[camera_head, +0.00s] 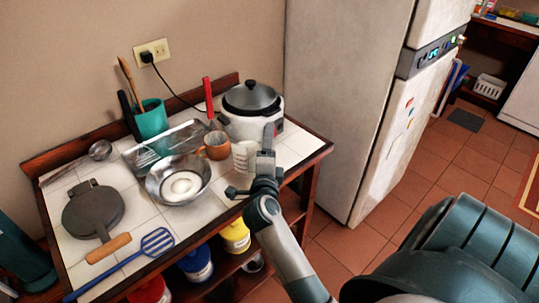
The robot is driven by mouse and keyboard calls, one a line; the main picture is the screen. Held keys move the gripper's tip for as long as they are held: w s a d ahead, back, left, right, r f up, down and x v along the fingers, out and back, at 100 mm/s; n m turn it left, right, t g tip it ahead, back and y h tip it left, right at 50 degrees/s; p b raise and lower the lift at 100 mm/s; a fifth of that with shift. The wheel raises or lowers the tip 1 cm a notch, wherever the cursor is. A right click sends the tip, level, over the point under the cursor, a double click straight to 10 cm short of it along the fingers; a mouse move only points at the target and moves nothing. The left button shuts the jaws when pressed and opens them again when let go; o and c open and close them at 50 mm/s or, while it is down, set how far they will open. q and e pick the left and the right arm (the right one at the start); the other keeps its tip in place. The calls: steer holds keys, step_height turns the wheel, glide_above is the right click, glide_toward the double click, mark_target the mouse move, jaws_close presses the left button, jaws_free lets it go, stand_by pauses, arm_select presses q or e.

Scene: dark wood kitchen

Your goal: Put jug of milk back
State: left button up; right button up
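A small white ribbed vessel (243,156), possibly the milk jug, stands at the right part of the white-tiled counter (310,146), in front of the rice cooker. My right gripper (267,141) is at its right side, pointing away from me over the counter edge. It is touching or very close to the vessel. I cannot tell whether its fingers are closed on it. My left gripper is not in view. The white refrigerator (345,110) stands right of the counter, and its doors look closed.
A rice cooker (251,110), brown cup (217,146), metal bowl (163,192), grater (150,158), teal utensil holder (150,119), waffle iron (93,208) and blue spatula (120,262) crowd the counter. Cans, including a yellow one (236,236), stand on the shelf below. Floor (440,160) beside the refrigerator is clear.

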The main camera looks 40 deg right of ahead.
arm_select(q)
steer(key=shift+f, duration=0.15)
arm_select(e)
steer(key=shift+f, duration=1.9)
steer(key=shift+f, duration=0.15)
steer(key=o, duration=1.4)
steer(key=shift+c, duration=0.2)
steer(key=shift+s+a, duration=0.1)
steer(key=shift+s+a+b, duration=0.2)
steer(key=shift+b, duration=0.1)
steer(key=v, duration=0.3)
steer(key=shift+s+a+b, duration=0.2)
steer(key=shift+b, duration=0.15)
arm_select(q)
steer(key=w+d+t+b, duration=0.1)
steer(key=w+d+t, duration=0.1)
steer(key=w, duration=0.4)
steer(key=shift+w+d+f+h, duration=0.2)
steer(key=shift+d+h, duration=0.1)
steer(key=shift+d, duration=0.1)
arm_select(e)
steer(key=v, duration=0.7)
steer(key=shift+s+a, duration=0.25)
